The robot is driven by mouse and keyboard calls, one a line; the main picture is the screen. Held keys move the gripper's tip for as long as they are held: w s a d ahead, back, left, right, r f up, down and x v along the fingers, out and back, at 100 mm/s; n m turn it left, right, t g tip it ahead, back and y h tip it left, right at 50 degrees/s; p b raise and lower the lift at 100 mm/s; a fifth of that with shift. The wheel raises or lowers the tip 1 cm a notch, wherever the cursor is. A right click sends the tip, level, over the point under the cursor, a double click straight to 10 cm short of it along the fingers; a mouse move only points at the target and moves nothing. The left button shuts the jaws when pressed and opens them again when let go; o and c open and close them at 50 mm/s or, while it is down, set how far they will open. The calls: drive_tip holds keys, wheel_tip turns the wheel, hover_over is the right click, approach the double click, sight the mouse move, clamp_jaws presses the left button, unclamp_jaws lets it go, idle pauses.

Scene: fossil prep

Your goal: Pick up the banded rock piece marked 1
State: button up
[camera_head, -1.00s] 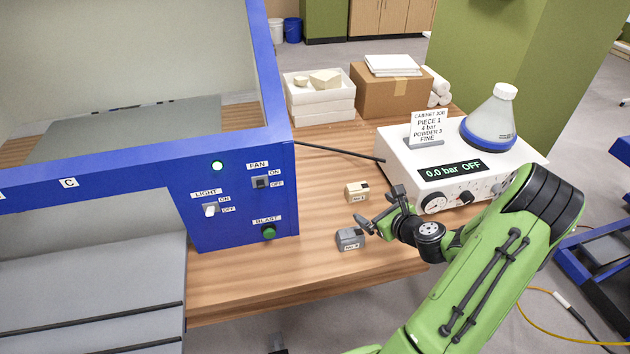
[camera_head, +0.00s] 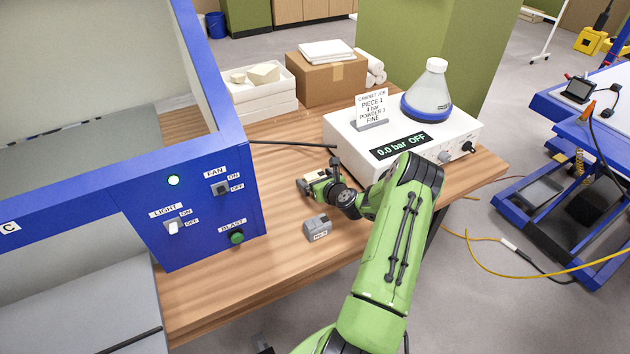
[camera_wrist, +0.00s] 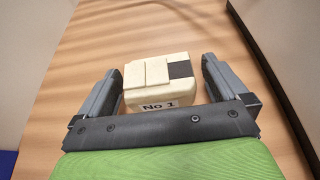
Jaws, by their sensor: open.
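The banded rock piece marked 1 (camera_wrist: 155,80) is a cream block with a dark band and a "No 1" label. In the wrist view it sits on the wooden table between the two fingers of my gripper (camera_wrist: 168,85). The fingers are open, with a gap on each side of the piece. In the head view my gripper (camera_head: 318,184) is low over the table, and it hides most of the piece (camera_head: 314,176).
A grey piece with its own label (camera_head: 317,228) lies nearer on the table (camera_head: 280,265). The blue cabinet (camera_head: 205,215) stands at left. A white control box (camera_head: 400,155) reading "0.0 bar OFF" stands behind my arm, with a job card (camera_head: 371,107) on it.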

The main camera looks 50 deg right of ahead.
drive_tip(key=shift+x, duration=1.1)
drive_tip(key=shift+s+a, duration=0.1)
